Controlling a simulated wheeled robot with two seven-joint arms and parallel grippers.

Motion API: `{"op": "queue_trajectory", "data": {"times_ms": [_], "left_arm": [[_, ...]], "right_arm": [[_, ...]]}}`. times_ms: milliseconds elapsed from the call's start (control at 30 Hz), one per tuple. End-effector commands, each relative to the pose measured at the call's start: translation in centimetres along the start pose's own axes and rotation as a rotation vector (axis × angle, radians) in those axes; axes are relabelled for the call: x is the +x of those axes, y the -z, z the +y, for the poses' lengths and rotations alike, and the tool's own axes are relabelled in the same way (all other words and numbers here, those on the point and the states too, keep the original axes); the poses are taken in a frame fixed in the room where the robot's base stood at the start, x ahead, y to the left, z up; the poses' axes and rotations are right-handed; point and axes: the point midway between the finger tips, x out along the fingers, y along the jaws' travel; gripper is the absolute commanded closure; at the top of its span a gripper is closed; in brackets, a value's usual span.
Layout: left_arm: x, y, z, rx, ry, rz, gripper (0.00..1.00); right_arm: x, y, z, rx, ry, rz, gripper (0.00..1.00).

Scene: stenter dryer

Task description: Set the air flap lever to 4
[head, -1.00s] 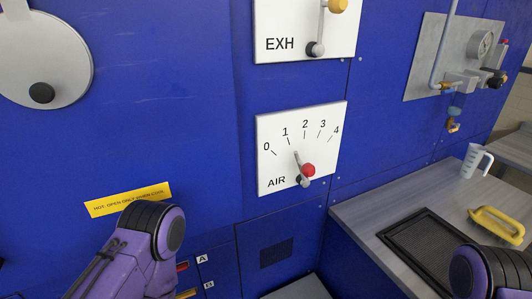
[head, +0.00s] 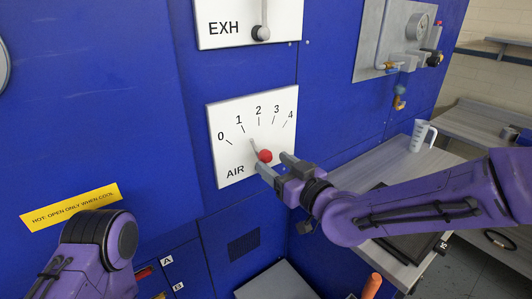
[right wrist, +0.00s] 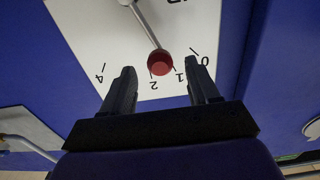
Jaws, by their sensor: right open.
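The AIR dial plate (head: 225,120) is white, with marks 0 to 4, on the blue machine wall. Its lever (head: 254,147) has a red knob (head: 265,156) and points between 1 and 2. In the right wrist view the lever (right wrist: 146,25) and red knob (right wrist: 160,62) show upside down, with the knob between marks 1 and 2. My right gripper (head: 274,163) is open at the knob, in front of the plate. In the right wrist view the knob appears between its fingertips (right wrist: 162,70); contact cannot be told. My left gripper is out of view.
The EXH plate (head: 245,15) with its own lever is above. A gauge panel (head: 372,60) is at the right. A grey bench with a measuring jug (head: 419,137) and a dark tray stands right, partly behind my right arm. A yellow label (head: 70,208) is at left.

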Motion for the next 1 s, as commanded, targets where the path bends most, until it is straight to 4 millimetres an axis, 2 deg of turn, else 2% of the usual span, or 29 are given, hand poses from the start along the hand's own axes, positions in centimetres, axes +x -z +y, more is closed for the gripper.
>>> {"op": "queue_trajectory", "data": {"times_ms": [100, 233, 567, 700, 733, 767, 1000], "left_arm": [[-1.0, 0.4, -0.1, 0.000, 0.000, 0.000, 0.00], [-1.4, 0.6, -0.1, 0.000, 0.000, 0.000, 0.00], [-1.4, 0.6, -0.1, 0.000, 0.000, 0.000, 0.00], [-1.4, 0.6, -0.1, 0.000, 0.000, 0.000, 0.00], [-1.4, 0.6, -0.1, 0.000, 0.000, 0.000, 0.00], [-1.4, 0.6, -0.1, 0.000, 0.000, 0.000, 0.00], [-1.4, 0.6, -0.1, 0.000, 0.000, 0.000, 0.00]], "right_arm": [[2.4, 0.2, 0.0, 0.002, -0.001, -0.002, 0.40], [4.1, 0.1, 0.1, 0.001, -0.001, -0.001, 0.40], [4.7, -0.1, 0.1, 0.002, -0.002, -0.001, 0.40], [4.7, -0.1, 0.1, 0.003, -0.002, -0.001, 0.85], [4.7, -0.1, 0.1, 0.003, -0.002, -0.001, 0.95], [4.7, -0.1, 0.1, 0.003, -0.002, -0.001, 1.00], [4.6, 0.0, 0.2, 0.015, -0.003, -0.001, 1.00]]}}
